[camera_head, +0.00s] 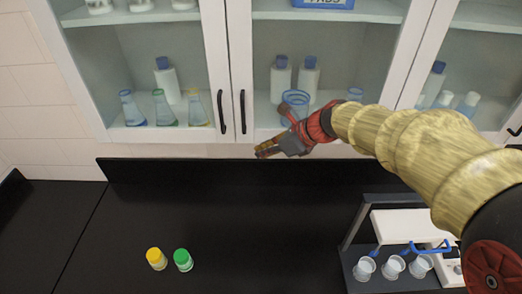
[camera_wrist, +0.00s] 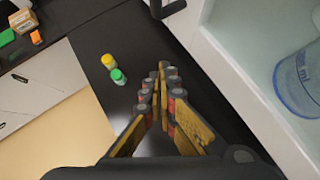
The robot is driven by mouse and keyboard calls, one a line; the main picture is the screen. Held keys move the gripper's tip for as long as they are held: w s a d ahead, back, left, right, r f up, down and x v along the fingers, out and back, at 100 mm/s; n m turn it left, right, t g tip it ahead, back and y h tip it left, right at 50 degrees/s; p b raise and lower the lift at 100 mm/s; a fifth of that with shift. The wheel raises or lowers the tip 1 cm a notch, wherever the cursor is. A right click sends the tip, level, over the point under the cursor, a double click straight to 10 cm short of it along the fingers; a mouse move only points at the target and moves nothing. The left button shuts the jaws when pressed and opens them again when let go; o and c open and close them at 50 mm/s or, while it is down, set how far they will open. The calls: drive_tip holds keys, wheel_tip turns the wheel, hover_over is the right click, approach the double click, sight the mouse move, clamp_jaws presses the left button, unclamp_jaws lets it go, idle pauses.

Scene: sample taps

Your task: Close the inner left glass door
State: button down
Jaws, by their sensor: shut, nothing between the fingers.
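The inner left glass door (camera_head: 240,62) is the white-framed door in the middle of the head view, with a black vertical handle (camera_head: 242,112) at its left edge. Its frame looks flush with the door to its left, with no clear gap between them. My gripper (camera_head: 262,153) is shut and empty, just below the door's lower left corner and pointing left. In the wrist view the shut fingers (camera_wrist: 160,72) are left of the white cabinet edge (camera_wrist: 238,75). My wrist and forearm hide part of the door's lower right.
Blue glassware (camera_head: 295,102) and white bottles (camera_head: 308,78) stand behind the glass. Yellow-capped (camera_head: 156,259) and green-capped (camera_head: 183,260) bottles stand on the black counter (camera_head: 90,225). A rack with clear cups (camera_head: 393,267) is at lower right. The counter's middle is clear.

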drive_tip(key=shift+s+r+n+b, duration=0.7)
drive_tip(key=shift+s+r+b, duration=0.15)
drive_tip(key=shift+s+r, duration=2.65)
drive_tip(key=s+d+f+n+h+b, duration=0.2)
drive_tip(key=s+d+f+n+b, duration=0.3)
drive_tip(key=f+b, duration=0.5)
drive_tip(key=s+d+f+n+h+b, duration=0.3)
drive_tip(key=s+d+f+n+b, duration=0.3)
drive_tip(key=f, duration=0.9)
drive_tip(key=s+d+f+n+h+b, duration=0.2)
drive_tip(key=s+d+f+n+b, duration=0.3)
drive_tip(key=s+f+n+b, duration=0.4)
wheel_tip(320, 180, down, 4)
drive_tip(key=n+b, duration=0.3)
drive_tip(key=b, duration=0.2)
drive_tip(key=shift+s+d+r+t, duration=0.2)
drive_tip(key=shift+s+t, duration=0.1)
drive_tip(key=shift+s, duration=0.1)
